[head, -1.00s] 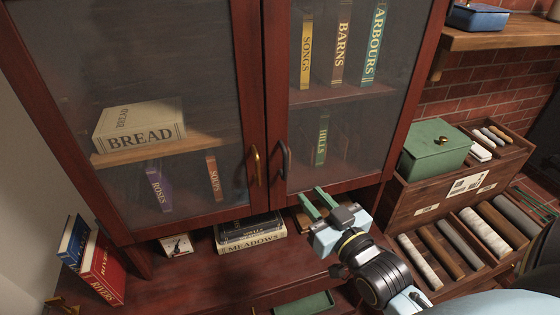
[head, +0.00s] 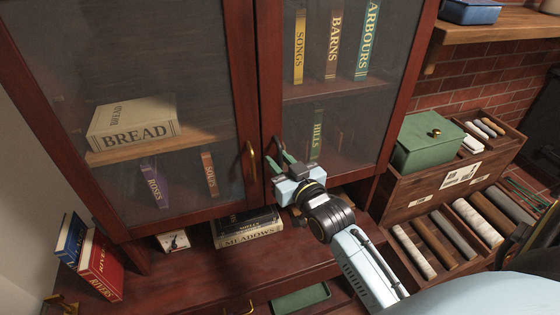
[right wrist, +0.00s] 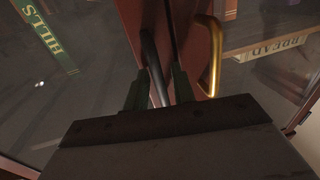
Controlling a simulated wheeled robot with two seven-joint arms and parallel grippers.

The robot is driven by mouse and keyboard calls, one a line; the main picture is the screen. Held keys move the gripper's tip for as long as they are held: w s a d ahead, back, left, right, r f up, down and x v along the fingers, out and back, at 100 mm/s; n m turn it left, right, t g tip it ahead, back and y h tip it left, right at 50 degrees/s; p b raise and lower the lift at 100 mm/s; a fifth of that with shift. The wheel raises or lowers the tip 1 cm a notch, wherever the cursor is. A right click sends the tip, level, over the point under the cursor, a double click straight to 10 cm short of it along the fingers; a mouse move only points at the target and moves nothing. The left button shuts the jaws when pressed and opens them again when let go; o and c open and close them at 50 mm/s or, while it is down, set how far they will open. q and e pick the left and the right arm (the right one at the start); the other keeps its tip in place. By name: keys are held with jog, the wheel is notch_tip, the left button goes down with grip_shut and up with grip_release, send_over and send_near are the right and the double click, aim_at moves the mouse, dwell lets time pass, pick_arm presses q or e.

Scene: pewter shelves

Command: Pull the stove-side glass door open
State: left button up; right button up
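The right glass door (head: 345,105) has a dark red wooden frame and looks closed, with books behind its pane. Its dark handle stands upright near the door's inner edge and shows in the right wrist view (right wrist: 153,62); in the head view my gripper largely covers it. My right gripper (head: 279,160) is at this handle with its green fingers pointing at the door. In the right wrist view the fingers (right wrist: 159,88) are apart, one on each side of the handle, with gaps visible. My left gripper is not in view.
The left glass door (head: 130,80) looks closed, and its brass handle (head: 252,162) is close beside my right gripper. Books (head: 248,230) and a green tray (head: 301,300) are on the ledge below. A green box (head: 430,145) stands on the wooden unit at right.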

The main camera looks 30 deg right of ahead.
grip_shut()
